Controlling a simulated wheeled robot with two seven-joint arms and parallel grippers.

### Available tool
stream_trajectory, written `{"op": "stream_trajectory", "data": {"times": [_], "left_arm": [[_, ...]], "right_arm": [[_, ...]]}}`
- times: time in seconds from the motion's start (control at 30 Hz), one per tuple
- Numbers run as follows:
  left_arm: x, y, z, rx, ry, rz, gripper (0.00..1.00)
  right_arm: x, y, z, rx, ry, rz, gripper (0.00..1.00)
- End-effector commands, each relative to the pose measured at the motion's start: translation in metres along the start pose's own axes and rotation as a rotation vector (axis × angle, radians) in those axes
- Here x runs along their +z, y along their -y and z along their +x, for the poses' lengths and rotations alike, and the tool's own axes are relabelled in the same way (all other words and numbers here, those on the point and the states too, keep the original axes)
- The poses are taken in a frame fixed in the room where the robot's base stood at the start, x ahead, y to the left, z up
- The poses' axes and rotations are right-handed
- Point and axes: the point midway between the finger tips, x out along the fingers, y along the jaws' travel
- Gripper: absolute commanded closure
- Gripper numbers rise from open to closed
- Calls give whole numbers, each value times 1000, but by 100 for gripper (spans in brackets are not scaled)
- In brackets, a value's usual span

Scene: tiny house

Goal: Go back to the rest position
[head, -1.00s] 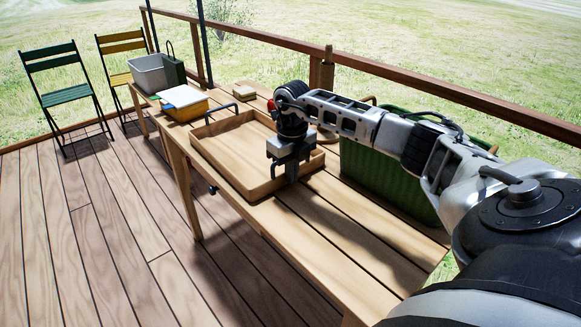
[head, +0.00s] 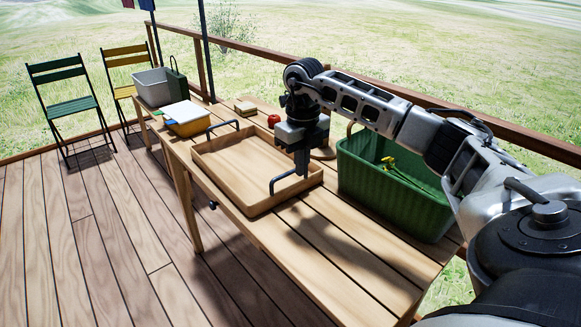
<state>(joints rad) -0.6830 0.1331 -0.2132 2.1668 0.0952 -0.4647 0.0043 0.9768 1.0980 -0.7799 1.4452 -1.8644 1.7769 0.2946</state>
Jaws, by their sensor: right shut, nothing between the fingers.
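My right gripper (head: 302,163) is shut and empty. Its fingers point down above the right end of the wooden tray (head: 232,190), near the tray's dark handle (head: 284,183); whether they touch it I cannot tell. The tray lies on the long wooden table (head: 335,255) and looks empty. My right arm reaches in from the right edge across the table. My left gripper is not in view.
A green crate (head: 385,203) with something yellow inside stands right of the tray. A red fruit (head: 273,121) lies behind the tray. A yellow box (head: 188,124) and a grey bin (head: 152,92) stand at the far end. Chairs (head: 72,108) stand beyond, left. The table's front is clear.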

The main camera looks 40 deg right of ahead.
Motion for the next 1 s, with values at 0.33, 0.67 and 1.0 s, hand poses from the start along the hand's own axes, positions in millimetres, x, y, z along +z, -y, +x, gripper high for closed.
{"op": "stream_trajectory", "data": {"times": [0.33,0.67,1.0], "left_arm": [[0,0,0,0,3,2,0],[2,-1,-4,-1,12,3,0],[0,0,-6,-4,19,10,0]], "right_arm": [[1,-6,0,15,2,-11,100],[-13,-182,63,578,62,-199,100],[-69,-366,17,1723,77,472,100]]}}
